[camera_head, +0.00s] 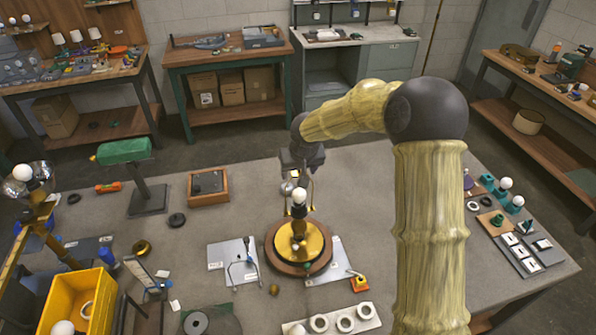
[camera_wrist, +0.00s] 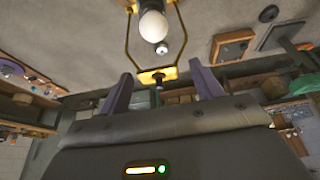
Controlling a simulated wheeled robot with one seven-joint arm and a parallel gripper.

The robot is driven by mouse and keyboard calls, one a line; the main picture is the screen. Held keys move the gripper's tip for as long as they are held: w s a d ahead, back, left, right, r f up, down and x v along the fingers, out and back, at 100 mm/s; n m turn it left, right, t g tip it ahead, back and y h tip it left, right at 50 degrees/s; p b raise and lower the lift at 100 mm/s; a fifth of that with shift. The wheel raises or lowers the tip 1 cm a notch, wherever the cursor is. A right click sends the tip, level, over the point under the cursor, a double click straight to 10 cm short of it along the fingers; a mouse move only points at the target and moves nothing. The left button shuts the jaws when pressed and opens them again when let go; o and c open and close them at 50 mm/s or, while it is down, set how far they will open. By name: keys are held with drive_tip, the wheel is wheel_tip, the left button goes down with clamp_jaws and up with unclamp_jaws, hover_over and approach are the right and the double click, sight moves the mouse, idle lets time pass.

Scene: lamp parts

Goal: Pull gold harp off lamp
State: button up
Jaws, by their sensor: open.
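The lamp (camera_head: 299,247) stands upright on the worktable, with a round wooden foot and a gold dish. A white bulb (camera_head: 299,197) tops it and also shows in the wrist view (camera_wrist: 152,25). The gold harp (camera_head: 312,192) is a thin frame around the bulb. In the wrist view the harp (camera_wrist: 129,42) ends in a gold crosspiece with a small dark knob. My gripper (camera_wrist: 162,78) is open, its two purple fingers on either side of that end, with gaps on both sides.
Grey plates (camera_head: 233,262) lie beside the lamp foot. A row of white rings (camera_head: 345,322) is in front. A green-topped stand (camera_head: 124,151) and a wooden tray (camera_head: 208,187) are at left, a yellow bin (camera_head: 62,293) at front left. Sockets and switches (camera_head: 517,240) crowd the right.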

drive_tip(key=shift+x, duration=1.5)
drive_tip(key=shift+c, duration=0.4)
drive_tip(key=shift+f, duration=0.1)
drive_tip(key=c, duration=1.1)
drive_tip(key=shift+p, duration=0.3)
drive_tip(key=shift+r, duration=0.45)
drive_tip(key=shift+r+p, duration=0.3)
drive_tip(key=shift+p, duration=0.05)
drive_tip(key=shift+r, duration=0.2)
drive_tip(key=shift+r+p, duration=1.8)
drive_tip(key=shift+r, duration=0.7)
